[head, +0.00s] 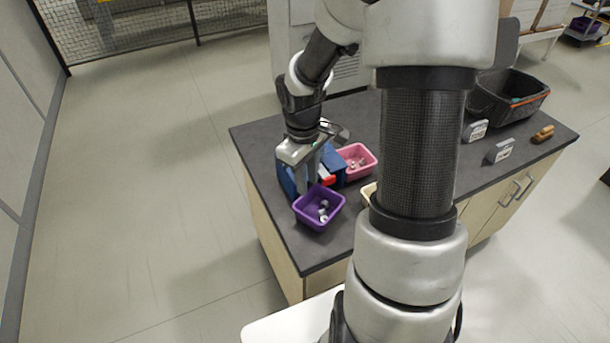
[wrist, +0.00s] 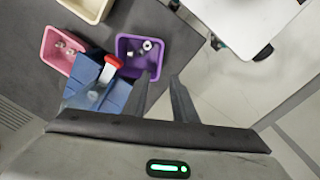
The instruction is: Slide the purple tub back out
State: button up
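The purple tub (head: 303,219) sits on the dark worktop near its left front edge, with a few small grey metal parts inside. It also shows in the wrist view (wrist: 122,42), upright. My gripper (head: 310,187) points down at the tub's far-left side in the head view. In the wrist view my gripper (wrist: 161,76) has its two fingers apart. Nothing is visibly clamped; I cannot tell whether a finger touches the rim.
A blue fixture (wrist: 88,68) with a red part (wrist: 113,61) stands right beside the tub. A pink tub (head: 369,165) and a cream tub (head: 366,191) are nearby. A black crate (head: 535,101) and labelled blocks (head: 499,151) stand farther right. The worktop left of the fixture is clear.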

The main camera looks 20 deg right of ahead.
aim_at(310, 218)
jog(key=f, duration=0.5)
jog(key=f+b, duration=0.1)
jog(key=f, duration=0.5)
jog(key=d+f, duration=0.1)
jog(key=f, duration=0.5)
jog(key=shift+w+d+f+b, duration=0.1)
jog(key=shift+w+f+b, duration=0.05)
jog(key=shift+w+b, duration=0.25)
jog(key=shift+c, duration=0.4)
grip_shut()
